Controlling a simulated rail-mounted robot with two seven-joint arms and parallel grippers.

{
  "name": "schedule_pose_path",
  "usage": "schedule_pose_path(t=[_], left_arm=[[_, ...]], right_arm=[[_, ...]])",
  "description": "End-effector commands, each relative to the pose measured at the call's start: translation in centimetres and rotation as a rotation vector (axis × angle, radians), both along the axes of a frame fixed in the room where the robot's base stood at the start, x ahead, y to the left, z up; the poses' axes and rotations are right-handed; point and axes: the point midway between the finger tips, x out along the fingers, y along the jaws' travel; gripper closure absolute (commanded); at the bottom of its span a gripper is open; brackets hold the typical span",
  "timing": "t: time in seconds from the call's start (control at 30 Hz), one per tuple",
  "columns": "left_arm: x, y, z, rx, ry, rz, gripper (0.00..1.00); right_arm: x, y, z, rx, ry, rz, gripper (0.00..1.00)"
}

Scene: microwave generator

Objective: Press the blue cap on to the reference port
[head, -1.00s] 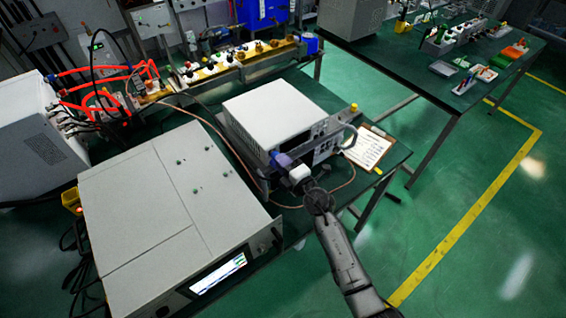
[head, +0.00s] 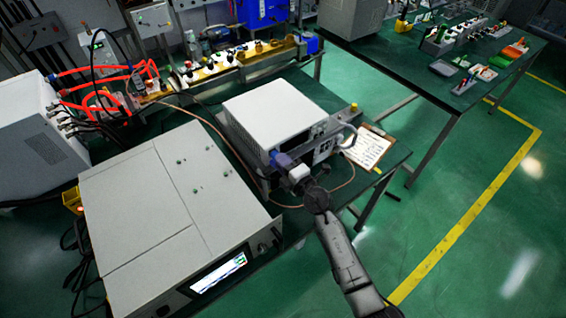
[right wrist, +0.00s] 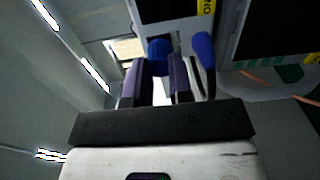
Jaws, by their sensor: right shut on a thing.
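The right gripper (right wrist: 160,75) has its two purple fingers shut on the blue cap (right wrist: 158,55), which shows between the fingertips in the right wrist view. In the head view, the right gripper (head: 281,160) is at the front face of the white instrument (head: 270,108), near its left side. The cap is very small there and cannot be told clearly from the fingers. The reference port cannot be made out; the gripper covers that part of the front. Whether the cap touches a port cannot be told. My left gripper is not in view.
A second blue rounded piece (right wrist: 203,48) stands just right of the fingers. A large grey unit (head: 160,215) with a lit screen is at lower left. A clipboard (head: 368,148) lies right of the instrument. A thin copper-coloured cable (head: 345,185) loops near my gripper.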

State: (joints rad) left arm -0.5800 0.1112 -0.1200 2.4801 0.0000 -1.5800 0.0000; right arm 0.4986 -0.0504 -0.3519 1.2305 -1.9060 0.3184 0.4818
Motion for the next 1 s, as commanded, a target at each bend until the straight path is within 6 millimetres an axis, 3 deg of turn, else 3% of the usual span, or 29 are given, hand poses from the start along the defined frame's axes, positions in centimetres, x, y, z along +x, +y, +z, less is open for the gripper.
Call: schedule_pose_path(t=[0.27,0.3,0.57,0.83,1.0], left_arm=[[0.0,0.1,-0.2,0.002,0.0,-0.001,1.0],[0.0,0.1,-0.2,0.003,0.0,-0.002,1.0],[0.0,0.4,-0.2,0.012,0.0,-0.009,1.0],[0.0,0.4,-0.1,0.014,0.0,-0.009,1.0],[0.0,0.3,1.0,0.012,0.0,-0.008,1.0]], right_arm=[[0.4,0.3,0.0,0.001,-0.001,0.0,1.0],[0.4,0.3,0.0,0.001,-0.001,0.0,0.76],[0.4,0.3,0.0,0.0,0.0,0.0,0.51],[0.3,0.2,0.0,0.0,0.0,0.0,0.5],[-1.0,-0.8,0.2,0.0,0.001,-0.001,0.5]])
